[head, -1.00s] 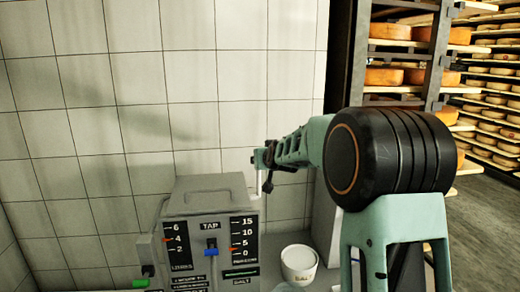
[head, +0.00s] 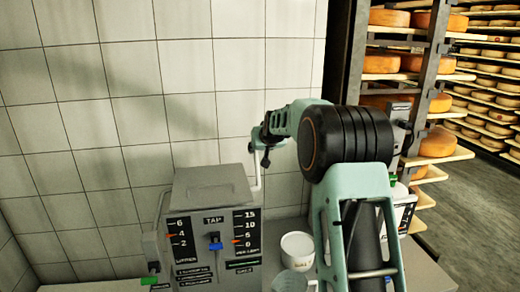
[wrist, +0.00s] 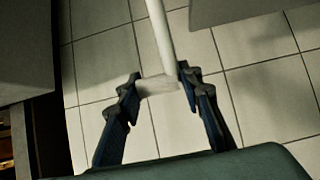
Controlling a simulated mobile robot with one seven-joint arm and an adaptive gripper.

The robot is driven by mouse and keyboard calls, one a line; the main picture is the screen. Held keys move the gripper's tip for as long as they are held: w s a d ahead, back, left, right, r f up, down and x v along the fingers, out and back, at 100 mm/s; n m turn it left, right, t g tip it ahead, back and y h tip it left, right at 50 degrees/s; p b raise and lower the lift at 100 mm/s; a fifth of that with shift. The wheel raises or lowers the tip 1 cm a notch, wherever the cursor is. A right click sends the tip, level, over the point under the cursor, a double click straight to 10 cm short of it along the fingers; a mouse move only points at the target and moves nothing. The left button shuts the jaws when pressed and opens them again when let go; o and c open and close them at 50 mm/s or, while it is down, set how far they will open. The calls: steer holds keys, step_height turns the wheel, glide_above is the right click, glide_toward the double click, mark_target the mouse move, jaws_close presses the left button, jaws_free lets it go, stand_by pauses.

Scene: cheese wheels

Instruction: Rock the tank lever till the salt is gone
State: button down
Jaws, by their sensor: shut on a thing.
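The grey tank (head: 215,188) stands against the tiled wall in the head view, with a LITRES scale, a PER CENT scale and a blue tap handle (head: 215,246) on its front. The litres pointer is near 4; the per cent pointer is low, between 5 and 0. The pale lever (head: 257,178) rises at the tank's right side. My gripper (head: 260,141) is shut on the lever's upper end. In the wrist view the lever (wrist: 161,35) runs down to between the two fingers of my gripper (wrist: 160,86). The salt inside the tank cannot be seen.
A white tub (head: 297,248) stands right of the tank, with a clear jug (head: 292,283) in front of it. My arm spans the right of the tank. Shelves of cheese wheels (head: 388,18) stand at the right. A green-tipped handle (head: 149,281) is at the tank's left.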

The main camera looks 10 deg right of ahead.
steer(key=shift+w+d+r, duration=0.1)
steer(key=shift+d+r, duration=0.1)
steer(key=shift+d, duration=0.1)
steer(key=c, duration=1.8)
jaws_free()
steer(key=o, duration=0.4)
steer(key=shift+w+f, duration=0.1)
steer(key=shift+f, duration=0.05)
steer(key=shift+a, duration=0.1)
steer(key=v, duration=1.2)
